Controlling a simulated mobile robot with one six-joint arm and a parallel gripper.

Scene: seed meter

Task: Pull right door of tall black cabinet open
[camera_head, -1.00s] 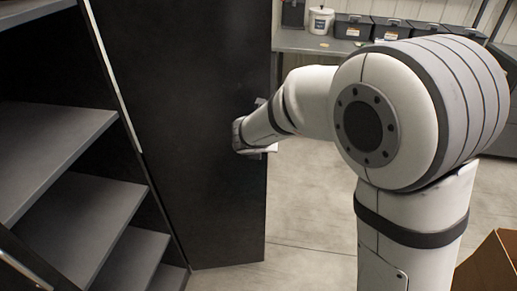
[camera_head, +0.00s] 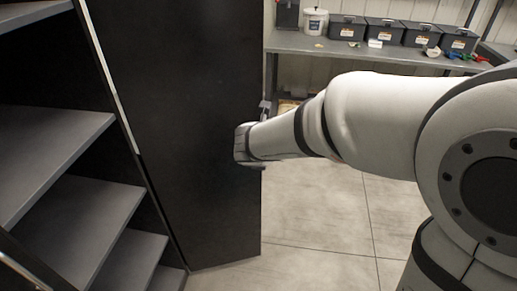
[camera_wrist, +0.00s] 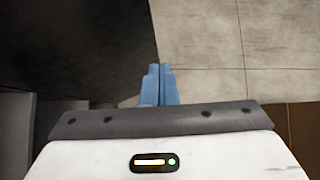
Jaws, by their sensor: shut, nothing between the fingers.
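The tall black cabinet (camera_head: 60,155) is at the left of the head view, its shelves exposed. Its right door (camera_head: 165,130) stands swung open, its broad dark face turned toward me. The door also fills the upper left of the wrist view (camera_wrist: 80,45). My gripper is at the door's free edge; its hand shows in the head view, but the fingertips are hidden there. In the wrist view its blue fingers (camera_wrist: 160,84) are shut together with nothing between them, beside the door edge. I cannot tell whether the hand touches the door.
A grey workbench (camera_head: 375,52) along the back wall carries several dark bins (camera_head: 385,31), a white bucket (camera_head: 315,21) and small coloured items. Pale floor (camera_head: 320,215) lies clear between the door and my arm. A brown surface (camera_wrist: 304,130) shows at the right of the wrist view.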

